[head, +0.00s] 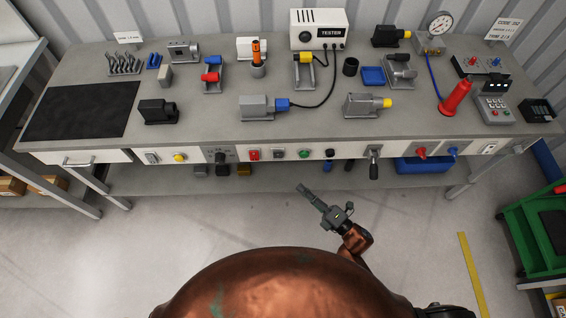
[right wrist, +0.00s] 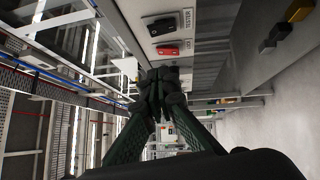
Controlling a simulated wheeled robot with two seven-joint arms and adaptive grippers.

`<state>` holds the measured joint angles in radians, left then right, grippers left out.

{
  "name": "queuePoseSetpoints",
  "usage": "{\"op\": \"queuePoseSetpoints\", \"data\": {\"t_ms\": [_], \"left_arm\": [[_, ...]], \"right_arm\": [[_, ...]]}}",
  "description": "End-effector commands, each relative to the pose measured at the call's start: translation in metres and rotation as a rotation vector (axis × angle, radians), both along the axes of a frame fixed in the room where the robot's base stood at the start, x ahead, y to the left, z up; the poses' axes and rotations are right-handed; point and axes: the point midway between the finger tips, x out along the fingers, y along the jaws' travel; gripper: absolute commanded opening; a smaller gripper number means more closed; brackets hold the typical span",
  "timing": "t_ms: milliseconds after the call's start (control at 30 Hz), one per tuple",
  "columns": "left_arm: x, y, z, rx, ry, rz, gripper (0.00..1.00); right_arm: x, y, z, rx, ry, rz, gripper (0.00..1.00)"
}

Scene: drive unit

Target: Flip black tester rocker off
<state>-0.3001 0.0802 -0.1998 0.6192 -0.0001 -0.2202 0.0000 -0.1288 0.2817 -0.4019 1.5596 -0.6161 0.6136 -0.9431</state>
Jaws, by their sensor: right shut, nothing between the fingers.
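The black tester rocker (right wrist: 160,27) sits on a pale panel beside a label reading TESTER in the right wrist view. In the head view it appears as a small dark switch (head: 279,154) on the bench's front edge. I cannot tell which way it is tilted. The white tester box (head: 318,29) stands at the back of the bench. My right gripper (head: 303,190) is shut and empty, in front of the bench and apart from the rocker. Its closed fingertips (right wrist: 160,85) show below the panel switches in the wrist view. My left gripper is not in view.
A red rocker (right wrist: 168,50) sits beside the black one; in the head view it is to the left (head: 254,154). A green button (head: 304,153) is to the right. A lever (head: 374,163) sticks out farther right. The floor before the bench is clear.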

Motion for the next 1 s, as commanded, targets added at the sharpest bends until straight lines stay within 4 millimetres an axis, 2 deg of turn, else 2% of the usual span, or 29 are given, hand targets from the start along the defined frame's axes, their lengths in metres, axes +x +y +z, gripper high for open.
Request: {"op": "queuePoseSetpoints", "data": {"t_ms": [267,667,800,1000], "left_arm": [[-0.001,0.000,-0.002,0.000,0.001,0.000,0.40],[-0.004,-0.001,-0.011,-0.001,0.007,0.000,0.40],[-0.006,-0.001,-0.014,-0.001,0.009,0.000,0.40],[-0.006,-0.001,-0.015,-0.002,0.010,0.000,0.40]], "right_arm": [[0.017,0.017,0.002,0.003,0.000,0.001,0.00],[0.073,0.075,0.010,0.002,0.001,0.003,0.00],[0.094,0.072,0.013,0.000,0.003,0.002,0.00],[0.108,0.072,0.016,0.000,0.004,0.002,0.00]]}}
